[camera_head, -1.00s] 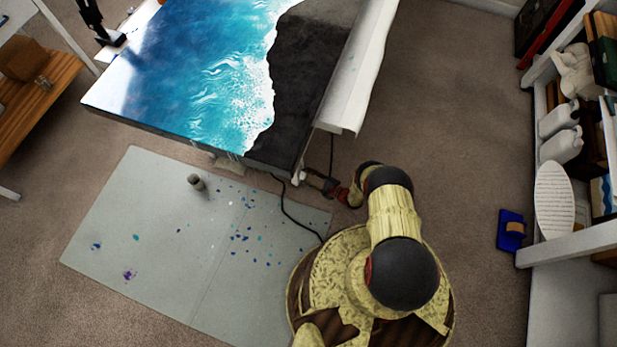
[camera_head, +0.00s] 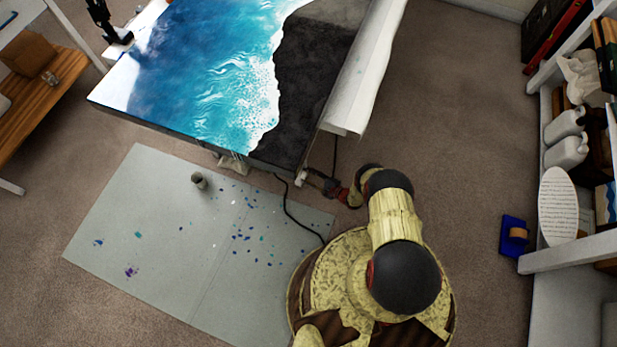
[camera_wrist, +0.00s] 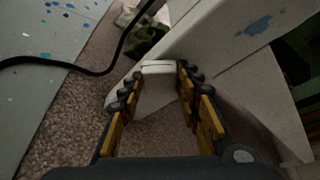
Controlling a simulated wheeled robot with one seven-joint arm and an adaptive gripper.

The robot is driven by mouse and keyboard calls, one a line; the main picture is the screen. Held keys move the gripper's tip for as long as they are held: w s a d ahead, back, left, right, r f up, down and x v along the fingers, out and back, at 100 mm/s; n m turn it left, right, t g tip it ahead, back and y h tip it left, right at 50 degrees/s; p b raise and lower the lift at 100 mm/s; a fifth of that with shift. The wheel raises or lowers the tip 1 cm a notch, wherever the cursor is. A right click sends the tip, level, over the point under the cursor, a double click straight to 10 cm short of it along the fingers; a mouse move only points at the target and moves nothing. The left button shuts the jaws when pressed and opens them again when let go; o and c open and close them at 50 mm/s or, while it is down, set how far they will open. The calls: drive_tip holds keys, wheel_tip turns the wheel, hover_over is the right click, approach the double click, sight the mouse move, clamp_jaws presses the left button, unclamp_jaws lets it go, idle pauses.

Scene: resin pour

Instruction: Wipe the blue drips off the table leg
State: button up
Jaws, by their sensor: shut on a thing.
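The resin table (camera_head: 215,75) has a blue and white wave top with a dark end. In the wrist view a white leg (camera_wrist: 215,48) runs diagonally across the upper right, with a blue drip (camera_wrist: 257,25) and smaller specks on its face. My gripper (camera_head: 306,179), low beside the table's near corner, is shut on a small white block-like thing (camera_wrist: 158,68), perhaps a folded cloth or sponge. The white thing is close in front of the leg, left of and below the drip. I cannot tell whether it touches the leg.
A grey mat (camera_head: 150,230) with blue and purple spots lies on the carpet. A black cable (camera_head: 290,213) runs across the mat's edge near my base. Shelves (camera_head: 575,257) and a blue dustpan-like thing (camera_head: 513,235) are at right.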

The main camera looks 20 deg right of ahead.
drive_tip(key=shift+w+d, duration=0.8)
drive_tip(key=shift+w, duration=0.35)
drive_tip(key=shift+a, duration=0.1)
drive_tip(key=s+a, duration=0.3)
drive_tip(key=s, duration=0.2)
drive_tip(key=shift+a+p, duration=0.3)
drive_tip(key=shift+p, duration=0.15)
drive_tip(key=shift+r, duration=0.1)
